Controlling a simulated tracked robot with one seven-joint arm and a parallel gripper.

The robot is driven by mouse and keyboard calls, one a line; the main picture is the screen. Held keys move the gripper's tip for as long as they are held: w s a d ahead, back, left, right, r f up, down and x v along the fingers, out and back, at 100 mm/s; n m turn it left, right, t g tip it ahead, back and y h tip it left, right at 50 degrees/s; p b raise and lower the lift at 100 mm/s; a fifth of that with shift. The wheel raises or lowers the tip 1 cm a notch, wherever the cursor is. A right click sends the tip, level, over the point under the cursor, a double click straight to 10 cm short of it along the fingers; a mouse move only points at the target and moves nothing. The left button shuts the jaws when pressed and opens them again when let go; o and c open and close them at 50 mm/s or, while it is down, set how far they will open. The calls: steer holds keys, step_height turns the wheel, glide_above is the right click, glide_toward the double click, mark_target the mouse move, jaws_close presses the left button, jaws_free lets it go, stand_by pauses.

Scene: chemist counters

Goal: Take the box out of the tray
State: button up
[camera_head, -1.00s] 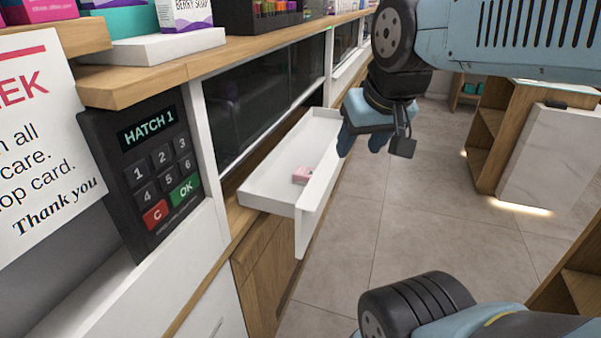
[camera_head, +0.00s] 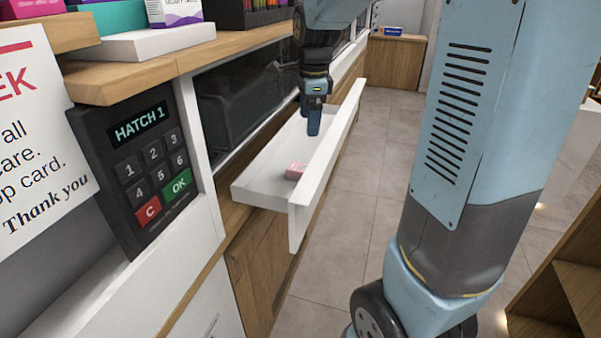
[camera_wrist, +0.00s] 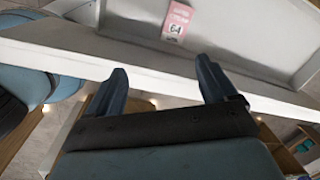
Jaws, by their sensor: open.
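A small pink box (camera_head: 295,170) lies in the white pull-out tray (camera_head: 262,186), close to its near end and beside the tall front panel. The box also shows at the top of the wrist view (camera_wrist: 177,21), lying on the tray floor beyond the panel's edge (camera_wrist: 130,57). My gripper (camera_head: 314,128) is above the tray, farther along it than the box, and points down. In the wrist view my gripper (camera_wrist: 163,82) has its two blue fingers wide apart with nothing between them but the panel edge behind. The gripper does not touch the box.
The tray's tall front panel (camera_head: 322,165) stands along its outer side. A dark hatch window (camera_head: 240,105) and a keypad (camera_head: 138,160) reading HATCH 1 are at the left. Boxes stand on the wooden counter above. Grey floor (camera_head: 350,220) is open to the right.

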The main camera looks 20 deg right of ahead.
steer(key=w+f+m+g, duration=0.1)
steer(key=w+f+m, duration=0.4)
steer(key=w, duration=0.1)
glide_above(303, 167)
steer(key=shift+m, duration=0.3)
steer(key=f, duration=0.8)
steer(key=shift+w+a+f, duration=0.1)
steer(key=shift+w+a, duration=0.05)
steer(key=shift+w, duration=0.05)
steer(key=shift+s+f, duration=0.2)
steer(key=shift+f, duration=2.7)
steer(key=shift+c, duration=0.2)
steer(key=c, duration=1)
steer(key=shift+r, duration=0.15)
